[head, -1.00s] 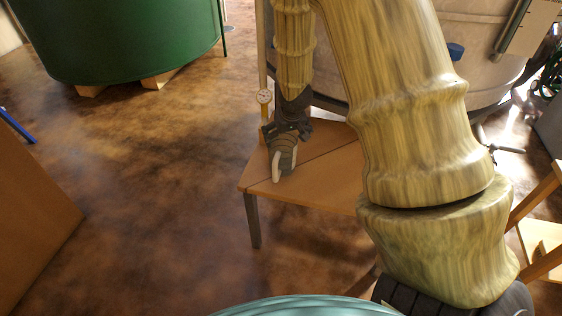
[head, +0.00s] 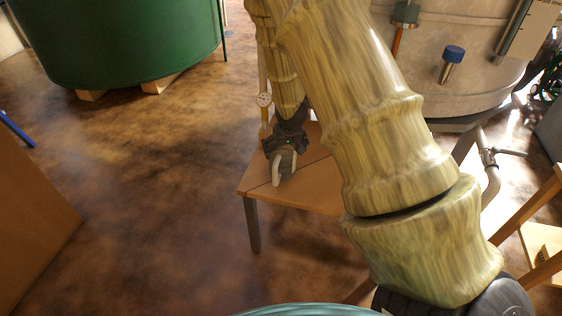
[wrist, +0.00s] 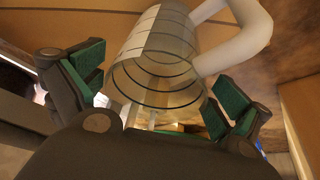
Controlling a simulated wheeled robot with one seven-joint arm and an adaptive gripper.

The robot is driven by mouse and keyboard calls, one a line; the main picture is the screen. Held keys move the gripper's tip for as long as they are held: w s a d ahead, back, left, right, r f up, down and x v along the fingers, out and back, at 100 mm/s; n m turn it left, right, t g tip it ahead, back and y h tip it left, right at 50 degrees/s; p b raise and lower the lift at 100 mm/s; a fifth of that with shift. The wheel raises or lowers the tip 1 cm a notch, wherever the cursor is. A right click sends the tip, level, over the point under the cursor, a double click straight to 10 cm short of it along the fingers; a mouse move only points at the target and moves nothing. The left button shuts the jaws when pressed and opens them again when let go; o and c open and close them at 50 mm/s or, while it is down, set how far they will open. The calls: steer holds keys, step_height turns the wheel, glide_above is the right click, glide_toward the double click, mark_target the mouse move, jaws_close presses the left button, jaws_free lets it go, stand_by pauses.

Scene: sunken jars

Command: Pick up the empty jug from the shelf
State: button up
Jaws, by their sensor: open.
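The jug (wrist: 155,75) is clear and cylindrical, with dark rings around it, a white label on its left side and a thick white handle (wrist: 240,45) to the right. No contents show in it. In the head view the jug (head: 289,163) stands on the wooden shelf (head: 300,195), its pale handle toward the front, partly covered by my gripper (head: 284,142). In the wrist view my gripper (wrist: 157,90) is open, with green pads on either side of the jug's near end. I cannot tell whether a pad touches it.
A large green tank (head: 125,40) stands on wooden blocks at the back left. A pale tank (head: 450,90) with a blue-capped fitting stands behind the shelf. A small dial gauge (head: 264,99) is near my wrist. A wooden panel (head: 35,215) is at left. Brown floor between is clear.

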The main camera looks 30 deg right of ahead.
steer(key=x, duration=0.3)
steer(key=shift+a, duration=0.1)
steer(key=c, duration=0.7)
steer(key=shift+c, duration=0.2)
